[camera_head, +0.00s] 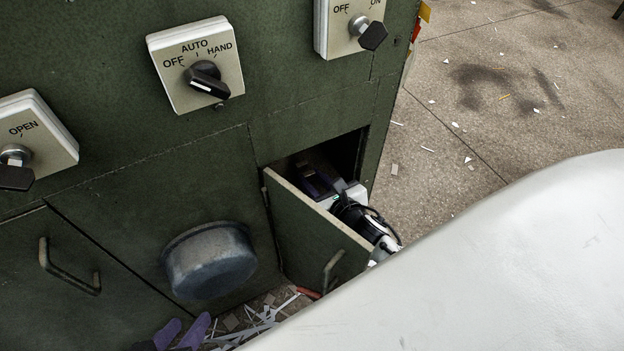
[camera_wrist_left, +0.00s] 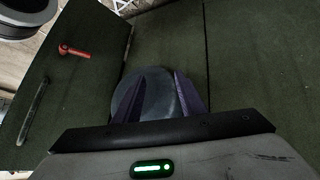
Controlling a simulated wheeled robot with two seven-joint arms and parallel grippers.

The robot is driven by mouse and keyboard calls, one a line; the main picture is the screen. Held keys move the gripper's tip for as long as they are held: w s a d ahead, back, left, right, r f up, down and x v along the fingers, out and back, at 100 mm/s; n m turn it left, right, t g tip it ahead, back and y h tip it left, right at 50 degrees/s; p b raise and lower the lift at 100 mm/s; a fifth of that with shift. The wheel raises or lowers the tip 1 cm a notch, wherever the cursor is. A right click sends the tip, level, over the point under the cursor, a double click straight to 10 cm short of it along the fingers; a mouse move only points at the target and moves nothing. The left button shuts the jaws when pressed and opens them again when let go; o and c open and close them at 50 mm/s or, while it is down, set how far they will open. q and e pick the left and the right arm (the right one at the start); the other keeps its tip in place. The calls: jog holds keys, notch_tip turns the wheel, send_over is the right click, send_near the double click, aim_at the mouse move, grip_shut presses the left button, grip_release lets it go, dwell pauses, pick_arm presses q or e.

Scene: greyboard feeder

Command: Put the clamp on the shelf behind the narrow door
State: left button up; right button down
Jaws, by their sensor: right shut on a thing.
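The narrow door (camera_head: 305,235) stands open on the green machine, with a dark compartment (camera_head: 348,150) behind it. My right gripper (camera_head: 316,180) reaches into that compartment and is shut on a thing. The held thing is dark and mostly hidden, so I cannot make out its shape. The door also shows at the left of the left wrist view (camera_wrist_left: 85,90). My left gripper (camera_head: 188,322) is at the bottom of the head view. In the left wrist view (camera_wrist_left: 165,75) its purple fingers are apart and empty, with a grey round boss (camera_wrist_left: 158,98) behind them.
The grey boss (camera_head: 210,262) sticks out left of the door. A red lever-like piece (camera_wrist_left: 72,51) shows by the door's handle (camera_wrist_left: 32,112). A closed door with a handle (camera_head: 68,268) is at left. Switch plates (camera_head: 195,65) sit above. Paper scraps litter the floor (camera_head: 480,100).

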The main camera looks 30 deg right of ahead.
jog(key=c, duration=1.5)
grip_release()
jog(key=shift+f, duration=0.1)
jog(key=shift+r, duration=0.2)
pick_arm(q)
jog(key=shift+s+a+r+n+t+y+p, duration=0.1)
jog(key=shift+a+r+n+t+y+p, duration=0.1)
jog(key=shift+a+p, duration=0.35)
jog(key=shift+s+a+r+n+t+y+p, duration=0.1)
jog(key=shift+a+r+n+t+p, duration=0.1)
jog(key=shift+p, duration=0.55)
pick_arm(e)
jog(key=shift+v, duration=3.7)
jog(key=shift+f, duration=0.1)
